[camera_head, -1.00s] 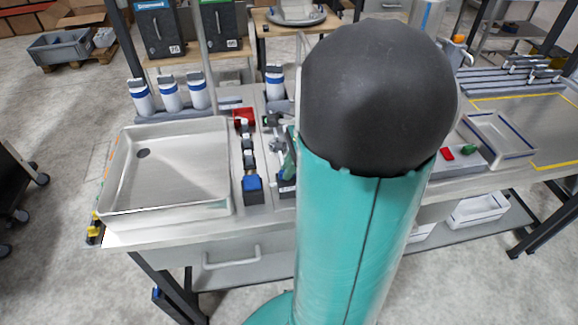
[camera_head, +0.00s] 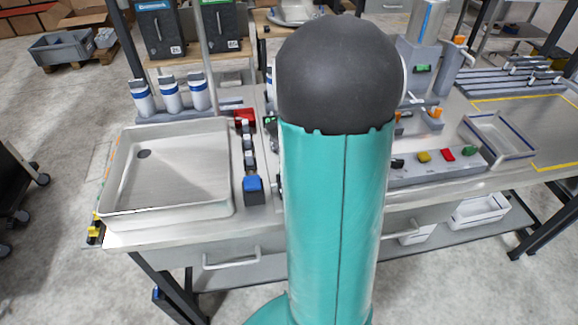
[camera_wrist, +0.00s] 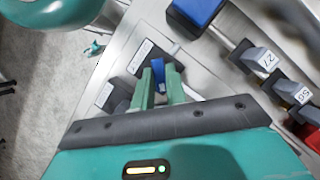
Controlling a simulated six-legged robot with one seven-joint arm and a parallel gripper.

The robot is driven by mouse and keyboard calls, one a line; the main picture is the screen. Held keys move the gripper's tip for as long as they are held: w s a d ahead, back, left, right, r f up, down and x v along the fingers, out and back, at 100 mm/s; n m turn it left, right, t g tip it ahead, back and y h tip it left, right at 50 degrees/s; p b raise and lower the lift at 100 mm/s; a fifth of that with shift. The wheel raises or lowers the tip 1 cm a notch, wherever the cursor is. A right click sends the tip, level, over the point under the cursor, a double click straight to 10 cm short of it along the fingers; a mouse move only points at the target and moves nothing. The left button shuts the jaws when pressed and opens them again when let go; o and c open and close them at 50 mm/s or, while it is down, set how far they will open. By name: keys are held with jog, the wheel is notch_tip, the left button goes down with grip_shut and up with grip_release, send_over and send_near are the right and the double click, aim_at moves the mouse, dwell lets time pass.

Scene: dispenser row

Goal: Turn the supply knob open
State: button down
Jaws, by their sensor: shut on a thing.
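My gripper (camera_wrist: 159,88) shows in the wrist view, its two green fingers closed on a small blue knob (camera_wrist: 158,74). I take this to be the supply knob. Its top shows between the fingertips; its lower part and its angle are partly hidden by them. Beside it is a plate with a small label (camera_wrist: 142,57), too small to read. In the head view my own teal and black arm hides the gripper and the knob.
A blue-topped block (camera_head: 253,187) and a line of numbered blocks stand close by; they also show in the wrist view (camera_wrist: 262,58). A shallow sink (camera_head: 180,175) lies left. Several coloured switches (camera_head: 448,154) sit right, near a small tray (camera_head: 497,138).

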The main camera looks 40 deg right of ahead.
jog(key=n+g, duration=0.1)
jog(key=n, duration=0.3)
jog(key=shift+w+h, duration=0.15)
jog(key=shift+h, duration=0.25)
jog(key=shift+n+g+h, duration=0.6)
jog(key=shift+n+g, duration=0.1)
jog(key=shift+n, duration=1.4)
jog(key=shift+w, duration=0.1)
jog(key=c, duration=1.4)
grip_release()
jog(key=shift+a, duration=0.1)
jog(key=shift+c, duration=0.2)
jog(key=v, duration=1.4)
